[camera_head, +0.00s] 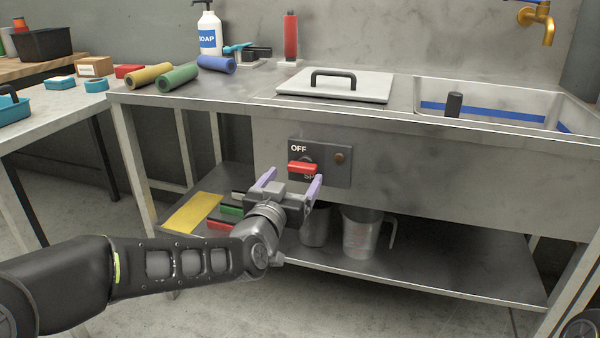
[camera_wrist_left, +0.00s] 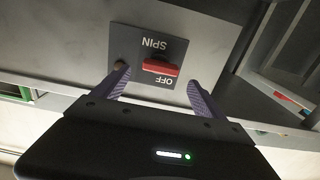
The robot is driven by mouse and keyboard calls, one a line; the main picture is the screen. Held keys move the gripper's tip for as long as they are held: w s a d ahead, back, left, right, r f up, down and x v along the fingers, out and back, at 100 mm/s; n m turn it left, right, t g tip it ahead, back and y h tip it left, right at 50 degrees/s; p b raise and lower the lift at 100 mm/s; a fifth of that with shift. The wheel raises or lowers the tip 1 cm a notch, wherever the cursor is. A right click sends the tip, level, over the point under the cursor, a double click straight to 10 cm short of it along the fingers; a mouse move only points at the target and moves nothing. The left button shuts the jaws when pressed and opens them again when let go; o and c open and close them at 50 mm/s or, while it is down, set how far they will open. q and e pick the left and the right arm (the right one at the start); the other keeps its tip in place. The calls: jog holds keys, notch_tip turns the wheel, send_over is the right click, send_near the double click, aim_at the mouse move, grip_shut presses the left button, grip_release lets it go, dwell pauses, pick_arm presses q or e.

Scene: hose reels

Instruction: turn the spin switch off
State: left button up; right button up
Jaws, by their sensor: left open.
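The spin switch is a red lever (camera_head: 302,168) on a dark panel (camera_head: 342,172) on the front of the steel sink unit. My right gripper is not in view.
A steel lid (camera_head: 340,90) with a black handle and a sink basin (camera_head: 490,115) are on top of the unit. A metal jug (camera_head: 362,235) and colored items stand on the lower shelf. A side table (camera_head: 60,110) is at left. The space before the panel's right is clear.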

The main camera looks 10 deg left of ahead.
aim_at(301, 169)
pick_arm(q)
jog(key=w+b, duration=0.1)
jog(key=w, duration=0.4)
jog(key=shift+d, duration=0.2)
jog(key=c, duration=1.4)
